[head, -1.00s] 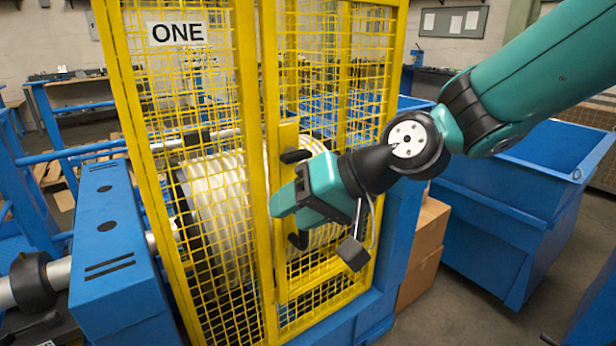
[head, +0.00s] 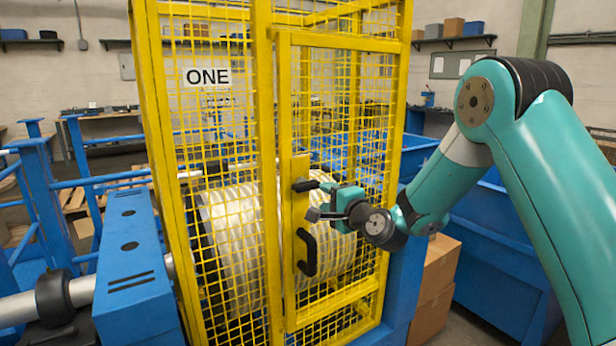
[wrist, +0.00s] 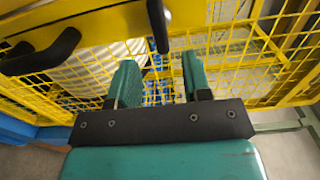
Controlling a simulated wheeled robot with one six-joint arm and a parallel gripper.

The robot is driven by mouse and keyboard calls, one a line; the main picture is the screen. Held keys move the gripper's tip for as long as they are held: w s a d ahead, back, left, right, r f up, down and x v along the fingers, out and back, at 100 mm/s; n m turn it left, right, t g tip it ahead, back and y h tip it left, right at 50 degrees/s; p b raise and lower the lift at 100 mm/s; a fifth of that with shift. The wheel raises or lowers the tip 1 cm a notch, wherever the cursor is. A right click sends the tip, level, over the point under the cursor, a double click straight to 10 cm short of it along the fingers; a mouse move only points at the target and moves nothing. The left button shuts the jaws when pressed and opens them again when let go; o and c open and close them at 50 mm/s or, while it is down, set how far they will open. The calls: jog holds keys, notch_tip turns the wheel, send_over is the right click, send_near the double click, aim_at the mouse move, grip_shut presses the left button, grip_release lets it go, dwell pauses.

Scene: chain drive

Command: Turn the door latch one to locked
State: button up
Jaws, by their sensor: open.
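The door latch (head: 305,185) is a short black lever on the yellow upright plate of the cage door, lying roughly level and pointing right. It also shows in the wrist view (wrist: 158,27), at top centre, its tip ahead of the gap between my fingers. The label ONE (head: 208,77) hangs on the mesh to the left. My gripper (head: 332,193) is just right of the latch; in the wrist view its two teal fingers (wrist: 158,76) are apart and empty. Whether a finger touches the lever cannot be told. The lever's pivot is partly out of the wrist view.
A black pull handle (head: 306,252) sits below the latch and shows at left in the wrist view (wrist: 42,54). Yellow mesh (head: 345,110) surrounds a white ribbed drum (head: 235,225). Cardboard boxes (head: 435,285) and blue bins (head: 495,260) stand right of the cage.

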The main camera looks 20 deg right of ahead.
aim_at(311, 189)
jog(key=p+x, duration=0.3)
jog(key=x, duration=0.6)
jog(key=shift+a+f, duration=0.1)
jog(key=shift+a, duration=0.05)
grip_shut()
